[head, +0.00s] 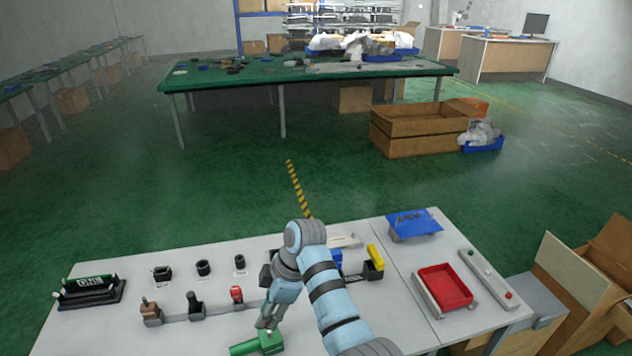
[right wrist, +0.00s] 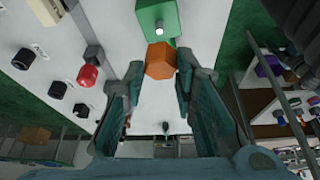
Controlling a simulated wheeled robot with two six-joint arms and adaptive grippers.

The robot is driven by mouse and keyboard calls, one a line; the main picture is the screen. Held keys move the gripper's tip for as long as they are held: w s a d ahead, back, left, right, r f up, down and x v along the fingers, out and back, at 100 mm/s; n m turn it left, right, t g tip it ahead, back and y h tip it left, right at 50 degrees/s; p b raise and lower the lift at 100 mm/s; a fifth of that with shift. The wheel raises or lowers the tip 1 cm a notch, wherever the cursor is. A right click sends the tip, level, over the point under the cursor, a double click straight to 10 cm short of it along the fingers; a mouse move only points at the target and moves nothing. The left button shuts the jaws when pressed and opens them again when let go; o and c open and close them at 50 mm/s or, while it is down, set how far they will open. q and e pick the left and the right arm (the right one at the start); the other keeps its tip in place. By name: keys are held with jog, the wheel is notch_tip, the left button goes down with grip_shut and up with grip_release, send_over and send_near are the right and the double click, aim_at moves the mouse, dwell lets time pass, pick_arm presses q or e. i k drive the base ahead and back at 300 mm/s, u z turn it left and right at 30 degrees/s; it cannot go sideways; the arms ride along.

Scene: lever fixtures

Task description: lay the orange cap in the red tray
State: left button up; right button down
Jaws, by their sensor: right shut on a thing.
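My right gripper (head: 268,322) is low over the front of the white table, beside a green block (head: 268,341). In the right wrist view, my right gripper (right wrist: 160,74) is shut on the orange cap (right wrist: 160,60), a faceted piece held between the fingertips. The green block (right wrist: 150,20) with a pale round pin is just beyond the cap in that view; I cannot tell whether they touch. In the head view the cap is not clearly visible at the fingers. The red tray (head: 443,288) is to the right on the table and looks empty. My left gripper is not in view.
A row of levers, one with a red knob (head: 236,293), stands left of my arm. Cardboard boxes (head: 590,275) stand beyond the right edge.

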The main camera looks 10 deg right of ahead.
aim_at(444, 290)
jog(key=k, duration=0.65)
jog(key=z, duration=0.55)
jog(key=i, duration=1.15)
jog(key=z, duration=0.1)
